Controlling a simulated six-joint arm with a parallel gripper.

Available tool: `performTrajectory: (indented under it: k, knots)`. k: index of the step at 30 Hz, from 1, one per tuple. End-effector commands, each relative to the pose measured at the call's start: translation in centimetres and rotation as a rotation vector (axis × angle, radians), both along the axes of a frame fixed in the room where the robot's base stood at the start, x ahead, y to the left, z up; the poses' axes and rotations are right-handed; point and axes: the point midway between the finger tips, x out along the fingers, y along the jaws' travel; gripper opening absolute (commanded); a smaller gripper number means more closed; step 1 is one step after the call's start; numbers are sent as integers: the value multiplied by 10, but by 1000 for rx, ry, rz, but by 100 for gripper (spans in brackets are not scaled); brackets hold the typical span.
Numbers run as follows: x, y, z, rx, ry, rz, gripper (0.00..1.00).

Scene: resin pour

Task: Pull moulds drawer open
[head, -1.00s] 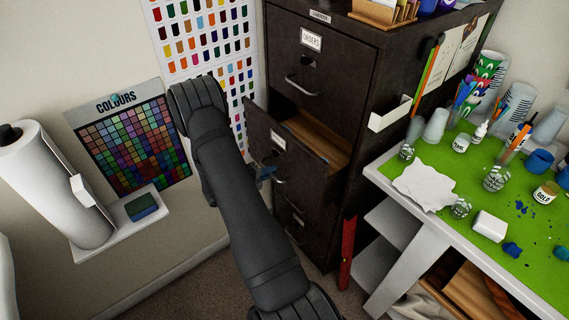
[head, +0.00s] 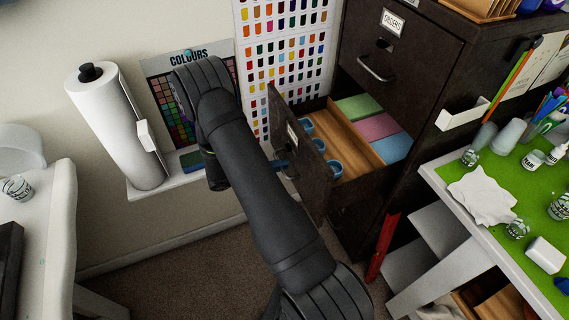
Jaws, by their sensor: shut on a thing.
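The moulds drawer (head: 318,195) is the second drawer of the dark filing cabinet (head: 400,90). It stands well out, showing a wooden interior. Several blue round items (head: 319,145) lie near its front, and green, pink and blue slabs (head: 376,127) lie farther back. My gripper (head: 284,166) is at the drawer's front, at its handle. Its blue fingertips are shut on the handle, mostly hidden behind my arm.
The orders drawer (head: 390,55) above is closed. A green-topped table (head: 525,180) with jars and a crumpled cloth (head: 483,196) stands at right. A paper roll (head: 117,125) and a shelf (head: 165,183) are at left. Open floor (head: 190,270) lies in front.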

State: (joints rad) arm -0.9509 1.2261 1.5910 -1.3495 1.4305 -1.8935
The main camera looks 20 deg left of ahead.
Motion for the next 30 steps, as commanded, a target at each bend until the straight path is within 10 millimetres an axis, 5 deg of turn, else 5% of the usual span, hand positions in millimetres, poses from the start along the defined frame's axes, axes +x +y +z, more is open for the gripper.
performTrajectory:
  k: [8,9,11,23,30]
  knots:
    - [0,1,0,1,-1,1,0]
    - [0,1,0,1,-1,1,17]
    - [0,1,0,1,-1,1,26]
    - [-6,7,2,2,-1,2,26]
    - [-39,42,12,4,-2,6,26]
